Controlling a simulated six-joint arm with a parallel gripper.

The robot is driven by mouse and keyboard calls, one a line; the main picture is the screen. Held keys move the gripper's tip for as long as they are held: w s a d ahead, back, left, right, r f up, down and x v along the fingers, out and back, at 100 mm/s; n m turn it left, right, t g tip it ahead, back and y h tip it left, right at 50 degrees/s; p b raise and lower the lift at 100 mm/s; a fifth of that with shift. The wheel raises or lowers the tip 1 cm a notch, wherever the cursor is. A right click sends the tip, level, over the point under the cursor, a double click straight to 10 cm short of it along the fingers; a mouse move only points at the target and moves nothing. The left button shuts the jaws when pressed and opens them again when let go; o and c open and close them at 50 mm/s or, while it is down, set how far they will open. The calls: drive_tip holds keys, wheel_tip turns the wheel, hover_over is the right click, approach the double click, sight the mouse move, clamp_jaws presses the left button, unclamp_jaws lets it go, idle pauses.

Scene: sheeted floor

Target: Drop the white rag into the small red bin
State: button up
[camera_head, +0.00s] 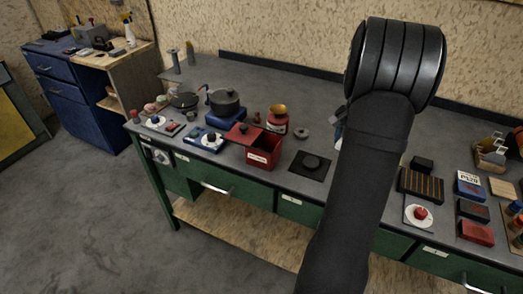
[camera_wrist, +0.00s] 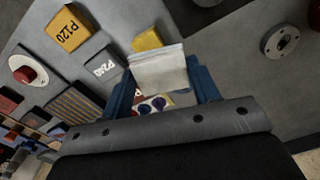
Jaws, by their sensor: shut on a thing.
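The white rag (camera_wrist: 158,70) is pinched between the two blue fingers of my gripper (camera_wrist: 162,88) in the wrist view. Its flat pale face stands up between the fingers, above the bench. The small red bin (camera_head: 260,160) has a white label on its front and stands on the bench left of centre in the head view. A red lid with a dark knob (camera_head: 243,130) lies over the left part of its top, and a dark opening shows on the right. In the head view my arm hides most of my gripper and the rag, to the right of the bin.
Left of the bin are a dark pot (camera_head: 224,102) and a pan (camera_head: 184,100). A red-and-gold jar (camera_head: 277,120) stands behind it. A black square plate (camera_head: 311,165) lies to its right. In the wrist view, a yellow P120 block (camera_wrist: 70,28) and grey P240 block (camera_wrist: 103,64) lie near the rag.

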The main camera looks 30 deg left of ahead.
drive_tip(key=s+a+r, duration=0.2)
drive_tip(key=s+a, duration=0.1)
drive_tip(key=a, duration=0.5)
drive_tip(key=s+a+r, duration=0.2)
drive_tip(key=a, duration=0.6)
drive_tip(key=s+a+r, duration=0.2)
drive_tip(key=s+a, duration=0.1)
drive_tip(key=a, duration=0.5)
drive_tip(key=shift+w+f, duration=0.15)
drive_tip(key=shift+f, duration=2.75)
drive_tip(key=o, duration=1)
drive_tip(key=shift+o, duration=0.2)
drive_tip(key=shift+r, duration=0.1)
wheel_tip(320, 180, up, 17)
drive_tip(key=shift+r, duration=0.15)
